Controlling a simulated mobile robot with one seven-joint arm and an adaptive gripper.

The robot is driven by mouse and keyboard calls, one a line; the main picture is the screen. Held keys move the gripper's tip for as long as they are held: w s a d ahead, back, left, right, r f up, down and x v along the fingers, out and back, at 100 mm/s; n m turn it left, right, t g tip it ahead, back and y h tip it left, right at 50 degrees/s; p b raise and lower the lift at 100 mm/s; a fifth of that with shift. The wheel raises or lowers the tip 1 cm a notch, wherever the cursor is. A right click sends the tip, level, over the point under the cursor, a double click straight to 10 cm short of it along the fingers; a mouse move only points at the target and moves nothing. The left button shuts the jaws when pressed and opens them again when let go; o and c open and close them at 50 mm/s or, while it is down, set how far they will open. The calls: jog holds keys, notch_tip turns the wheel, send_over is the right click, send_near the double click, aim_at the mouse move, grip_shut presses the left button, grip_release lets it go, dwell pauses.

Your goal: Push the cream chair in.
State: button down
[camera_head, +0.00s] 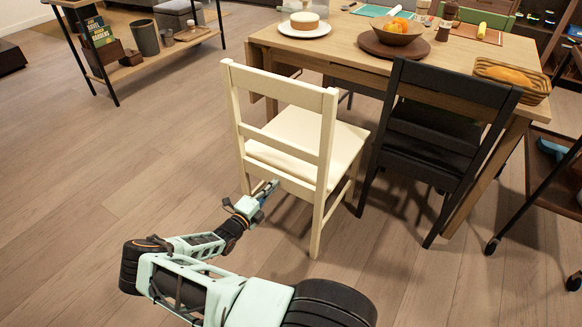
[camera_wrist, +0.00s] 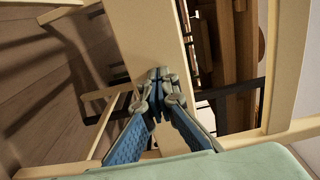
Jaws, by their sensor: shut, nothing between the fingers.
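The cream chair (camera_head: 301,142) stands at the near side of the wooden table (camera_head: 343,58), its back toward me and its seat facing the table. A clear gap shows between the seat's left part and the table's near edge. My gripper (camera_head: 268,188) is at the lower back of the chair, below the seat, near its rear left leg. In the wrist view my gripper (camera_wrist: 158,76) is shut and empty, with its tips in front of a broad cream chair part (camera_wrist: 150,40). I cannot tell whether the tips touch it.
A black chair (camera_head: 437,130) stands close at the right of the cream chair. A cake on a plate (camera_head: 305,26), a fruit bowl (camera_head: 397,32) and a basket (camera_head: 512,80) are on the table. A shelf unit (camera_head: 150,57) stands back left. The floor at left is clear.

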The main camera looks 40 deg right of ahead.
jog(key=b+x, duration=0.1)
jog(key=x, duration=0.4)
jog(key=shift+r+b, duration=0.1)
jog(key=shift+b, duration=0.3)
jog(key=shift+d, duration=0.1)
jog(key=shift+x, duration=2.5)
jog(key=shift+d, duration=0.1)
jog(key=shift+x, duration=2.35)
jog(key=shift+d, duration=0.1)
